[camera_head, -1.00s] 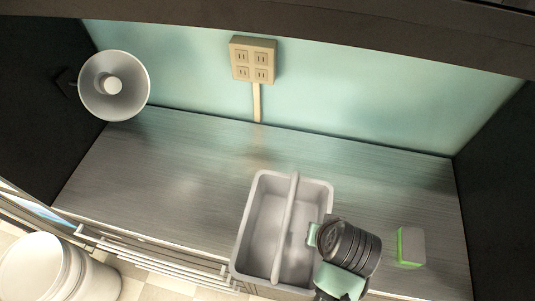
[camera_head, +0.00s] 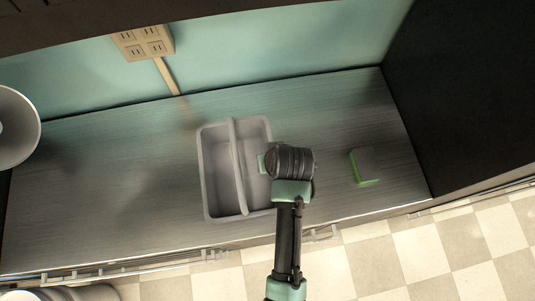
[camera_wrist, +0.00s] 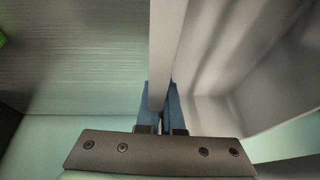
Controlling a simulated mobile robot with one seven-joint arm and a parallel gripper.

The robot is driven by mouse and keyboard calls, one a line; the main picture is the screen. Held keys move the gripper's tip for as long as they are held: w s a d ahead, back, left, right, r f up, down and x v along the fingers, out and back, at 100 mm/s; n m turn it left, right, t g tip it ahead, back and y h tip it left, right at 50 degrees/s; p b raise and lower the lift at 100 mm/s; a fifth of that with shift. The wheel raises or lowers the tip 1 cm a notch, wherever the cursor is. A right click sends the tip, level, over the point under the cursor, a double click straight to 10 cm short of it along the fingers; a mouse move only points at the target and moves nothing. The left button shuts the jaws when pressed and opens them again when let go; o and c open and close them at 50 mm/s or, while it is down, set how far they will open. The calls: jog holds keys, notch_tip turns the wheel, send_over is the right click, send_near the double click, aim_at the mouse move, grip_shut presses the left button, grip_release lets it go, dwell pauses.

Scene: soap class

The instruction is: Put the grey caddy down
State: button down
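The grey caddy (camera_head: 217,178) is a two-compartment tub with a lengthwise central handle bar. In the head view it is over the middle of the counter and looks roughly level. Whether its base touches the counter cannot be told. My gripper (camera_head: 263,164) is at its right side. In the wrist view the blue fingers of my gripper (camera_wrist: 160,100) stand on either side of the caddy's side wall (camera_wrist: 165,45), closed on it. The caddy's interior is to the right of the fingers there, and looks empty.
The metallic counter (camera_head: 110,180) is clear left of the caddy. A green and grey sponge-like block (camera_head: 366,166) lies to the right. A wall outlet (camera_head: 143,42) is behind, a white round fixture (camera_head: 18,125) at far left, a dark side wall (camera_head: 460,90) at right.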

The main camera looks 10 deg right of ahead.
jog(key=shift+f, duration=2.15)
jog(key=shift+f, duration=0.25)
jog(key=c, duration=1.1)
grip_release()
jog(key=shift+o, duration=0.2)
jog(key=shift+r, duration=0.2)
jog(key=v, duration=1.2)
